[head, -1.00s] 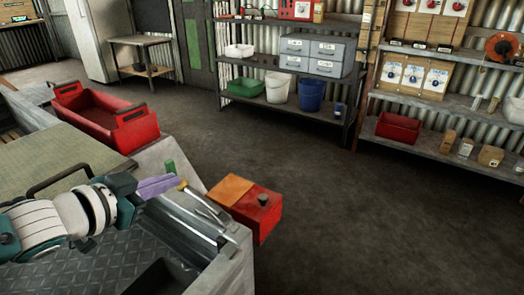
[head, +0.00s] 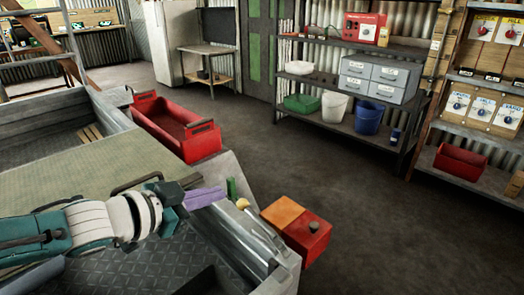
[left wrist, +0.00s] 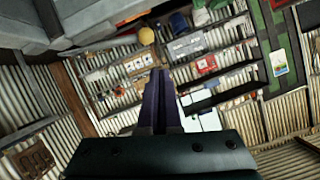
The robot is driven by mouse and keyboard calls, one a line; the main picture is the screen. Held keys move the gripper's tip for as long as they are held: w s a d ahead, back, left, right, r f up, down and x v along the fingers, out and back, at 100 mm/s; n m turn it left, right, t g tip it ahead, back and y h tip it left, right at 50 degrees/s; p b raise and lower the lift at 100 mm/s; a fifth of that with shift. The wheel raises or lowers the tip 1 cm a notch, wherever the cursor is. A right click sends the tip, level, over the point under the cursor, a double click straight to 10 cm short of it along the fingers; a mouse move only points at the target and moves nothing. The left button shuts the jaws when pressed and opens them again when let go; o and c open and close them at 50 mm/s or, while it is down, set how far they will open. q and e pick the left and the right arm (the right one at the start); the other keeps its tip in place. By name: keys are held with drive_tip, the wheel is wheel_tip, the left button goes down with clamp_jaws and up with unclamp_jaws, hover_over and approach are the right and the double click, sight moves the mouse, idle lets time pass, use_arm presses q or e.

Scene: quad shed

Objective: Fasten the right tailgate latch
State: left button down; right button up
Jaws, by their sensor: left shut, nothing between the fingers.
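The tailgate (head: 236,230) is the grey metal panel at the truck bed's rear edge. A small yellow knob (head: 243,203) shows at its far corner and seems to be the latch's handle. The knob also shows as a yellow ball in the left wrist view (left wrist: 146,36). My left gripper (head: 225,193) has purple fingers, shut and empty. Its tips point right, just short of the knob, with a small gap in the head view. The fingers also show in the left wrist view (left wrist: 160,74). The latch's catch is too small to make out. My right gripper is not in view.
A red box with an orange face (head: 305,236) sticks out beyond the corner. A red tray (head: 165,135) sits on the bed's side. Shelves (head: 345,100) stand at the back; the floor between is clear.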

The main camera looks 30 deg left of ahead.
use_arm(q)
drive_tip(key=p+v, duration=0.2)
drive_tip(key=v, duration=0.5)
drive_tip(key=shift+a+r, duration=0.25)
drive_tip(key=shift+a, duration=0.05)
drive_tip(key=shift+d, duration=0.15)
drive_tip(key=s+d+r+n+g+y+p, duration=0.3)
drive_tip(key=s+d+r+g+p, duration=0.1)
drive_tip(key=s+d+r+p, duration=0.3)
drive_tip(key=s+d+r+n+g+p, duration=0.1)
drive_tip(key=s+d+r+g+p, duration=0.15)
drive_tip(key=s+r, duration=0.35)
drive_tip(key=s+d+r+g+p, duration=0.25)
drive_tip(key=s+r+p, duration=0.2)
drive_tip(key=s, duration=0.25)
wheel_tip(320, 180, up, 38)
drive_tip(key=p, duration=3.7)
drive_tip(key=shift+a+g, duration=0.4)
drive_tip(key=shift+a, duration=0.1)
drive_tip(key=shift+w+r, duration=0.1)
drive_tip(key=shift+w, duration=0.05)
